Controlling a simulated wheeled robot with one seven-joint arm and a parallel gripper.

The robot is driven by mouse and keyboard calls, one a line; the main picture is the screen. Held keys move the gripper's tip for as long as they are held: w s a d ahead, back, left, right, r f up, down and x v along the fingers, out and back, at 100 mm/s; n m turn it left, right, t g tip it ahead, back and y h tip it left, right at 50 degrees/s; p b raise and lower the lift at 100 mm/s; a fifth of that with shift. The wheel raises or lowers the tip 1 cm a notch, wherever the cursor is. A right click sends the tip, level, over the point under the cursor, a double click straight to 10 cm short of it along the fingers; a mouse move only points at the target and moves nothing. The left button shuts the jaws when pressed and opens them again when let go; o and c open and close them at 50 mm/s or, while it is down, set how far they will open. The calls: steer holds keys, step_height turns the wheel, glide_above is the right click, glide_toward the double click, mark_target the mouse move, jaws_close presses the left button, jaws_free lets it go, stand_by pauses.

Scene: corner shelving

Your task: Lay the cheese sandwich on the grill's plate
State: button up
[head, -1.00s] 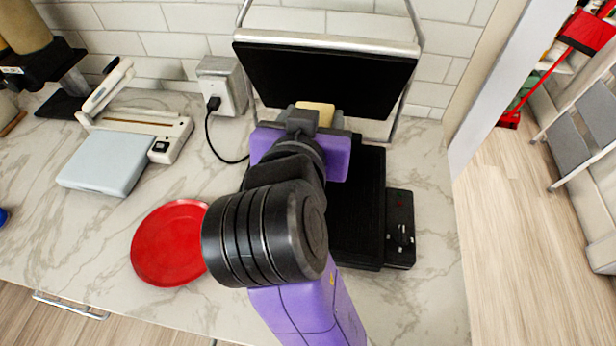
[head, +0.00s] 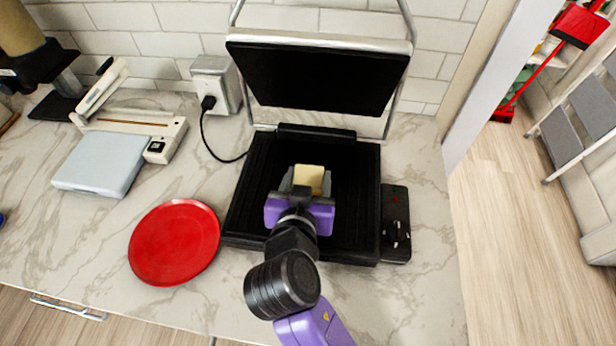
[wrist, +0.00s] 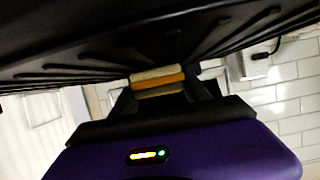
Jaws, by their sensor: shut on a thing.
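The cheese sandwich (head: 309,178) is a small pale square in the head view, over the middle of the grill's black lower plate (head: 262,185). In the wrist view the sandwich (wrist: 158,74) shows edge-on as pale bread with an orange cheese layer. My gripper (head: 307,186) is shut on the sandwich, with a finger on each side of it. The ribbed black grill surface (wrist: 95,55) is very close to the sandwich in the wrist view; I cannot tell whether they touch. The grill's lid (head: 318,75) stands raised behind the plate.
A red plate (head: 174,243) lies empty on the marble counter, left of the grill. The grill's control box (head: 396,225) is on its right side. A pale blue-grey appliance (head: 100,163) and a wall socket box (head: 216,82) with a black cable stand at the left.

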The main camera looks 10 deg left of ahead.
steer(key=shift+f, duration=0.2)
steer(key=shift+f, duration=0.1)
steer(key=o, duration=1.4)
steer(key=shift+o, duration=0.2)
steer(key=shift+r, duration=0.2)
steer(key=b+v, duration=0.1)
steer(key=v, duration=1.1)
